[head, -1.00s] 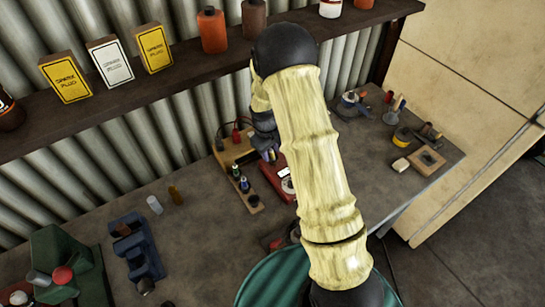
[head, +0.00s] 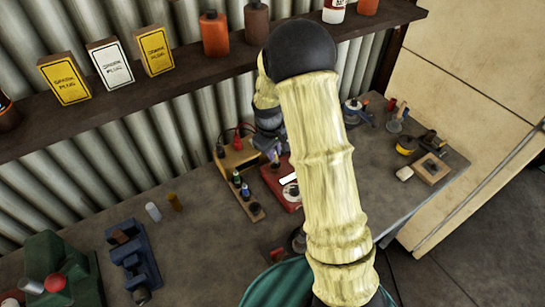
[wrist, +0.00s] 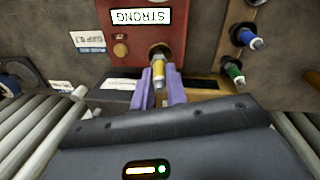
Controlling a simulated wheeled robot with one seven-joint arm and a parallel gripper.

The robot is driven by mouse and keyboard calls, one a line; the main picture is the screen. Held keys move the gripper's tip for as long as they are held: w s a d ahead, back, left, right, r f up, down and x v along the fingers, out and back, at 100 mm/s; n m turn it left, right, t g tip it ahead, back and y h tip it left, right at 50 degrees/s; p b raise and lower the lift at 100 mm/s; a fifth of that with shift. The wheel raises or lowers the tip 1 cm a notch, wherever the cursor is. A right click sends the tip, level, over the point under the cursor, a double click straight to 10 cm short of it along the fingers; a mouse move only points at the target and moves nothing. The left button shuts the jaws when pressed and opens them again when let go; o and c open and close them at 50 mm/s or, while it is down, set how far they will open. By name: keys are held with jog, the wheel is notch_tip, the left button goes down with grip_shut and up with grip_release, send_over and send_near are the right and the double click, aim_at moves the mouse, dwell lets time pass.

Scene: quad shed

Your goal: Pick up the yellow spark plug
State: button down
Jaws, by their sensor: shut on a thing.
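The yellow spark plug (wrist: 158,72) shows in the wrist view between the two purple fingers of my gripper (wrist: 162,92), which is shut on it. Its far end overlaps a round dark opening at the edge of the red box (wrist: 190,42) labelled STRONG. I cannot tell whether the plug is clear of that opening. In the head view my gripper (head: 275,154) is over the back of the red box (head: 272,178); my arm hides part of the box, and the plug cannot be made out there.
A blue-banded plug (wrist: 246,38) and a green-banded plug (wrist: 233,72) stand in a wooden rack (head: 256,211) beside the box. A blue vise-like tool (head: 135,258) and a green machine (head: 62,265) are at the left. A shelf (head: 110,110) runs above the bench. Bare bench lies between.

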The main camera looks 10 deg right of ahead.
jog(key=s+d+b, duration=0.2)
jog(key=s, duration=0.6)
jog(key=s+d+b, duration=0.3)
jog(key=s, duration=0.5)
jog(key=shift+s+d, duration=0.2)
jog(key=shift+r+p, duration=0.3)
jog(key=shift+r, duration=0.2)
